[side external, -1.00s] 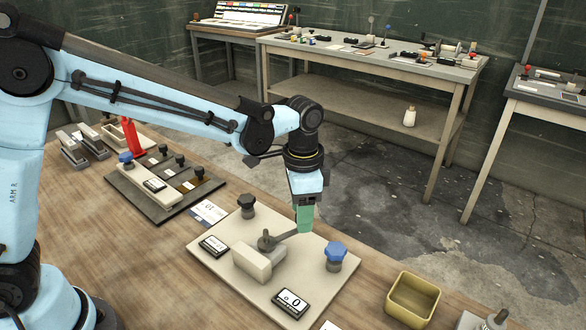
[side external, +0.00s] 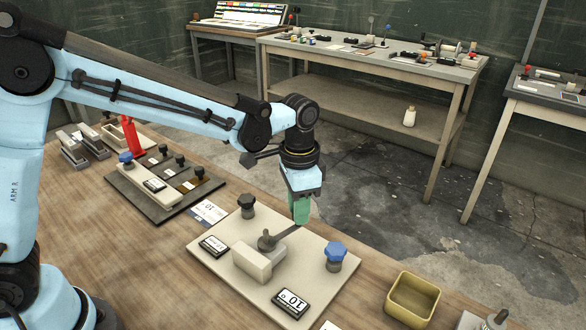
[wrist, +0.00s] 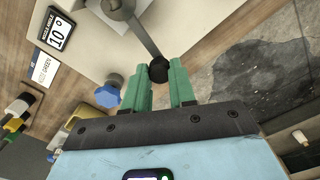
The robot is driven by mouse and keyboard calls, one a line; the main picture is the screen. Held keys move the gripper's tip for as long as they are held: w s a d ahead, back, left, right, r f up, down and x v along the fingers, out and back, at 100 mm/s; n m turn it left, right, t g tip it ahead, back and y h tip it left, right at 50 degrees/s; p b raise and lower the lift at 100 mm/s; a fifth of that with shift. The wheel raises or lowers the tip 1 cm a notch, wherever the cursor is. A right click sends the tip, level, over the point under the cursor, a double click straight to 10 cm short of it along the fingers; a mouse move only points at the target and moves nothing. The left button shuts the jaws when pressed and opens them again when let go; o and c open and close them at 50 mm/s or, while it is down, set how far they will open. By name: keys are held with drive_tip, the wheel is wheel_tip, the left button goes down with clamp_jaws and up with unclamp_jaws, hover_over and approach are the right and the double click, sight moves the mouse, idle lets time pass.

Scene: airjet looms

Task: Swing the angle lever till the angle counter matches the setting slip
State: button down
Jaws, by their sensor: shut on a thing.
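The angle lever (side external: 285,233) is a grey arm on a pivot on the cream plate (side external: 225,233). In the wrist view the lever (wrist: 143,35) ends in a black knob (wrist: 158,68). My gripper (side external: 301,220) is shut on this knob, its green fingers either side of it in the wrist view (wrist: 160,80). The angle counter (side external: 292,302) is at the plate's front corner; in the wrist view the counter (wrist: 58,38) reads 10°. A white slip (side external: 208,212) behind the plate seems to show 10, too small to read surely.
A blue knob (side external: 335,255) stands on the plate near the lever, and a black knob (side external: 247,205) stands at its back. A second display (side external: 214,245) is at the left. A yellow bin (side external: 412,300) stands to the right. A card (wrist: 43,67) bears the word GREEN.

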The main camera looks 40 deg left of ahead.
drive_tip(key=shift+a+n, duration=0.15)
drive_tip(key=shift+n, duration=0.15)
drive_tip(key=c, duration=0.9)
unclamp_jaws()
wheel_tip(320, 180, up, 12)
drive_tip(key=shift+r, duration=0.1)
drive_tip(key=shift+a, duration=0.1)
